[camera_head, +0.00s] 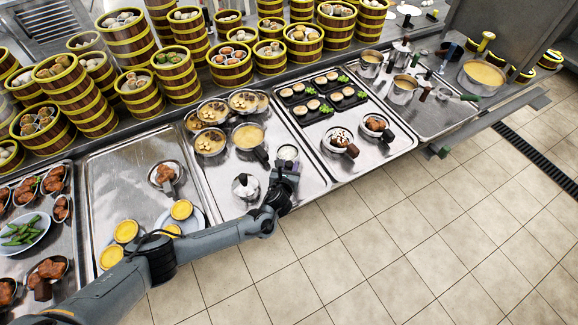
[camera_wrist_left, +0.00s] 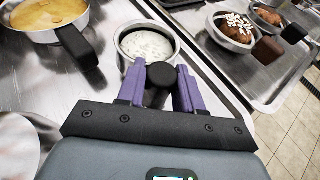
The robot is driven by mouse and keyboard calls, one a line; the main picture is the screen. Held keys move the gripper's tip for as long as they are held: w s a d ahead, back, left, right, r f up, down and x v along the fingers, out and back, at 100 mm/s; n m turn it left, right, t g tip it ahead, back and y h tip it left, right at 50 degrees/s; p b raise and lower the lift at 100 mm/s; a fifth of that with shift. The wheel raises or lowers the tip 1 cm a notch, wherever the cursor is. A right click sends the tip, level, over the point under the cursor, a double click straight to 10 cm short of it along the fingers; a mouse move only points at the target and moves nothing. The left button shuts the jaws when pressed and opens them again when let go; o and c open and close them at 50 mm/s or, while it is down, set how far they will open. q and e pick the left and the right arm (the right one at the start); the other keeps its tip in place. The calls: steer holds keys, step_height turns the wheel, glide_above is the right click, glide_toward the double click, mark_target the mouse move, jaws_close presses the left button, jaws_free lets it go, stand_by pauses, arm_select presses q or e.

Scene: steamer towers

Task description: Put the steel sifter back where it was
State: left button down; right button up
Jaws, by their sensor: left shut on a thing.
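The steel sifter (camera_head: 288,152) is a small round steel cup with white, speckled contents and a dark handle. It is at the right side of the middle steel tray. It also shows in the left wrist view (camera_wrist_left: 147,42), upright and directly ahead of the fingers. My left gripper (camera_head: 287,172) is shut on the sifter's dark handle, with its purple fingers (camera_wrist_left: 159,82) on either side. The fingers hide part of the handle. I cannot tell whether the sifter rests on the tray or hangs just above it. My right gripper is not in view.
A pan of yellow liquid (camera_head: 248,135) stands left of the sifter, its handle close by. Bowls with dark handles (camera_head: 336,140) stand on the right tray. Bamboo steamer towers (camera_head: 130,40) line the back.

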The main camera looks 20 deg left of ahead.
arm_select(q)
steer(key=shift+f+b, duration=0.4)
steer(key=shift+f, duration=0.15)
stand_by(0.4)
steer(key=c, duration=0.8)
jaws_free()
steer(key=shift+o, duration=0.7)
steer(key=shift+s+d+r+p, duration=0.1)
steer(key=shift+s+r+p, duration=0.25)
steer(key=shift+s, duration=0.2)
steer(key=p+v, duration=0.2)
steer(key=v, duration=0.6)
steer(key=shift+f, duration=0.1)
steer(key=shift+v, duration=0.8)
